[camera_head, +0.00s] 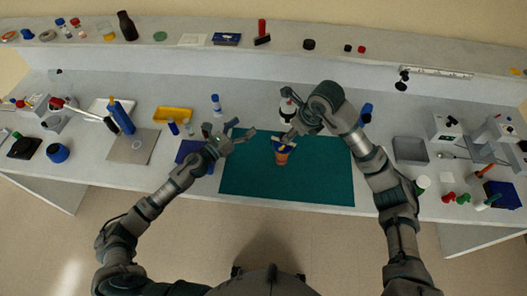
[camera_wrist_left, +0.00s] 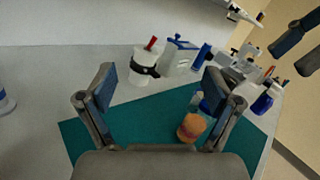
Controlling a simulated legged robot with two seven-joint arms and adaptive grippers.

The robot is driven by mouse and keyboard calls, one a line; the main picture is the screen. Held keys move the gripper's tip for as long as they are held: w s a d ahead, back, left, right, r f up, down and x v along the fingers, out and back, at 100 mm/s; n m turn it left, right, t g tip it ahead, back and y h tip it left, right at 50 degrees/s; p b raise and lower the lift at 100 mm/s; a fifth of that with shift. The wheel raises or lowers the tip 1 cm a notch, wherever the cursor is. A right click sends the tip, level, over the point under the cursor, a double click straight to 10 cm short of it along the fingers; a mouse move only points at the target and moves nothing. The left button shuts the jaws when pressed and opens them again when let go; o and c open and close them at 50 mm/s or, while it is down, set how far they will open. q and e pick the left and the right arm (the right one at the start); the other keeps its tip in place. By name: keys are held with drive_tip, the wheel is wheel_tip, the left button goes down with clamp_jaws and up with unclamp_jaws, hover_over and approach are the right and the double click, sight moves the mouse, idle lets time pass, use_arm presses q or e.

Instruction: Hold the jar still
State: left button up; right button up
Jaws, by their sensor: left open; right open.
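A small orange container with blue and yellow on its upper part (camera_head: 282,157) stands on the teal mat (camera_head: 310,185); its orange part also shows in the left wrist view (camera_wrist_left: 191,127). A white cup with a black band and something red at its top (camera_wrist_left: 145,67) stands beyond it; it is partly hidden by my right arm in the head view (camera_head: 286,104). I cannot tell which of these is the jar. My left gripper (camera_head: 230,132) is open and empty, left of both. My right gripper (camera_head: 288,126) is open, close above the orange container; contact is unclear.
A grey tray (camera_head: 410,150) and instruments stand at right. A raised shelf runs along the back. The mat's front is clear.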

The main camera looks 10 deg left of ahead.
sight(276, 159)
use_arm(q)
drive_tip(key=s+d+f+m+g+h, duration=0.25)
drive_tip(key=s+d+f+m, duration=0.35)
drive_tip(key=d, duration=0.3)
drive_tip(key=shift+n+g+y, duration=0.3)
drive_tip(key=shift+g+y, duration=0.05)
drive_tip(key=f, duration=0.4)
drive_tip(key=s+f, duration=0.1)
drive_tip(key=f, duration=0.2)
drive_tip(key=shift+a, duration=0.3)
drive_tip(key=x, duration=0.7)
drive_tip(key=shift+w+r, duration=0.1)
drive_tip(key=shift+w+d, duration=0.15)
drive_tip(key=shift+d, duration=0.3)
drive_tip(key=shift+a, duration=0.2)
drive_tip(key=shift+c, duration=0.4)
drive_tip(key=shift+a, duration=0.2)
drive_tip(key=c, duration=1.5)
drive_tip(key=shift+d, duration=0.1)
drive_tip(key=shift+d, duration=0.1)
